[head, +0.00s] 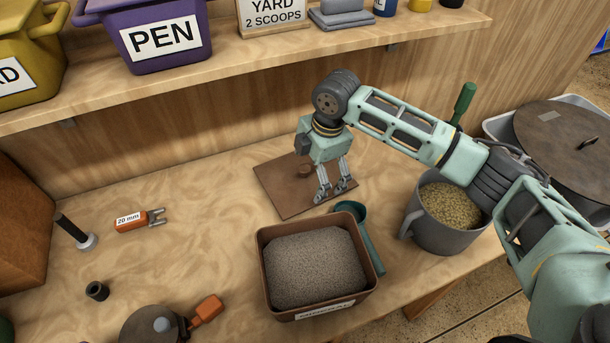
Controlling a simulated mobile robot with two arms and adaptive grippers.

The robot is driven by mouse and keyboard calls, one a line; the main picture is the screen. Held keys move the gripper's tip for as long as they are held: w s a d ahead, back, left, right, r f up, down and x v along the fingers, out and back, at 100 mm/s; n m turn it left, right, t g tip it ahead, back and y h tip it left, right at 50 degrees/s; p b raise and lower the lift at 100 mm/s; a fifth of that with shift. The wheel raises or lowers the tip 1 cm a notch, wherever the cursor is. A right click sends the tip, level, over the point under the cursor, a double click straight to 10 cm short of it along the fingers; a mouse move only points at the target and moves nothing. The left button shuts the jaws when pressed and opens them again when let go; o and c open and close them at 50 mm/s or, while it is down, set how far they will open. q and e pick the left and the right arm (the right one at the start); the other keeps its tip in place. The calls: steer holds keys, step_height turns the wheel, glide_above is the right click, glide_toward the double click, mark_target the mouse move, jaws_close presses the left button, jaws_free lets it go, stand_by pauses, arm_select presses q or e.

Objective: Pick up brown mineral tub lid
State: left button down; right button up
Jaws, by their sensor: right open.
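The brown mineral tub lid (278,196) lies flat on the wooden counter behind the tub, with a small round knob near its middle. My right gripper (336,192) points down over the lid's right part, open and empty. Its fingers are to the right of the knob, and I cannot tell whether they touch the lid. The brown mineral tub (317,308) stands open in front of the lid, full of grey-brown granules, with a white label on its front. My left gripper is out of view.
A teal scoop (368,240) leans beside the tub's right side. A grey pot of grain (443,236) stands to the right, under my right arm. A shelf with a purple PEN tub (150,12) runs above the counter. The counter left of the lid is mostly clear.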

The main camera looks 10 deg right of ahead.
steer(key=shift+w+a+f, duration=0.1)
steer(key=shift+a+f, duration=0.05)
steer(key=shift+f, duration=0.5)
steer(key=shift+a+f, duration=0.1)
steer(key=shift+f, duration=0.55)
steer(key=c, duration=1)
